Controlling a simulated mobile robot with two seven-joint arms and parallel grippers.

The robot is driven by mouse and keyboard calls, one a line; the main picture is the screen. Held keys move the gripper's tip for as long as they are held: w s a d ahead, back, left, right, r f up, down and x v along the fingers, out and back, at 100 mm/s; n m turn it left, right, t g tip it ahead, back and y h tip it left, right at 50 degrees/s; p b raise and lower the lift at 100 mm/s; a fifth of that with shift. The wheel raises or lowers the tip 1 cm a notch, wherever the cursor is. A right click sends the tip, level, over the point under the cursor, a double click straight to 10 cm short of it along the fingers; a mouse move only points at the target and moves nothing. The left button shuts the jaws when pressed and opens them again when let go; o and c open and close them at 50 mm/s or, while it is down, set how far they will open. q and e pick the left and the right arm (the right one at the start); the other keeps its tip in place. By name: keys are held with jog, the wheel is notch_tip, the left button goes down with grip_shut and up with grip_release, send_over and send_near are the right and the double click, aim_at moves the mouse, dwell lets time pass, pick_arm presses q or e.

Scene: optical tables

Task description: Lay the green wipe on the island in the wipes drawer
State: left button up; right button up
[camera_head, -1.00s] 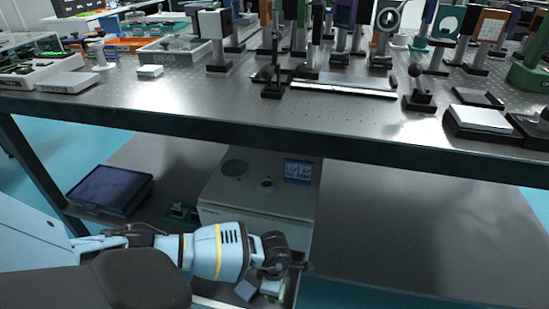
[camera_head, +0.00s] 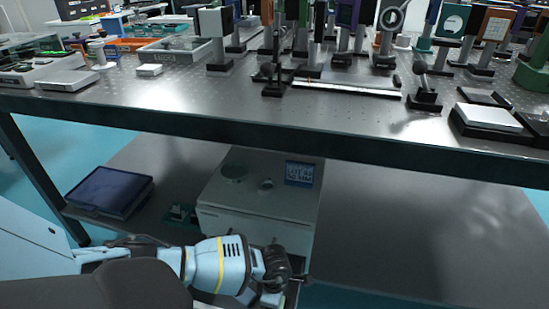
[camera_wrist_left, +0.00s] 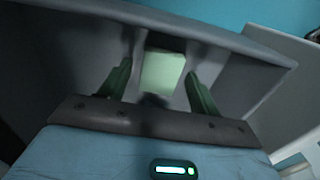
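The pale green wipe (camera_wrist_left: 162,72) shows in the left wrist view as a small flat square inside a grey-walled drawer (camera_wrist_left: 262,50). My left gripper (camera_wrist_left: 158,76) is open, with its two green fingers on either side of the wipe and a visible gap at each side. I cannot tell how far the fingertips are above the drawer floor. In the head view my left gripper (camera_head: 275,291) is low at the front of the white drawer unit, and my wrist hides most of the drawer and the wipe. My right gripper is not in view.
The white unit (camera_head: 255,220) stands on the lower shelf under the optical table (camera_head: 300,130). A dark blue box (camera_head: 108,190) lies on the shelf to the left. The shelf to the right is clear. The table's front edge overhangs above my arm.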

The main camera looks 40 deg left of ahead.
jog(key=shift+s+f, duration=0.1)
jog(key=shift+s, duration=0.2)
pick_arm(q)
jog(key=shift+r, duration=0.3)
notch_tip(320, 180, up, 12)
jog(key=p, duration=0.4)
jog(key=shift+p, duration=0.4)
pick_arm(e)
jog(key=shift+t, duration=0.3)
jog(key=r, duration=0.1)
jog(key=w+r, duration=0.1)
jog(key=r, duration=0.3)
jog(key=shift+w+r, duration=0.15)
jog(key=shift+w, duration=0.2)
pick_arm(q)
jog(key=shift+f, duration=0.1)
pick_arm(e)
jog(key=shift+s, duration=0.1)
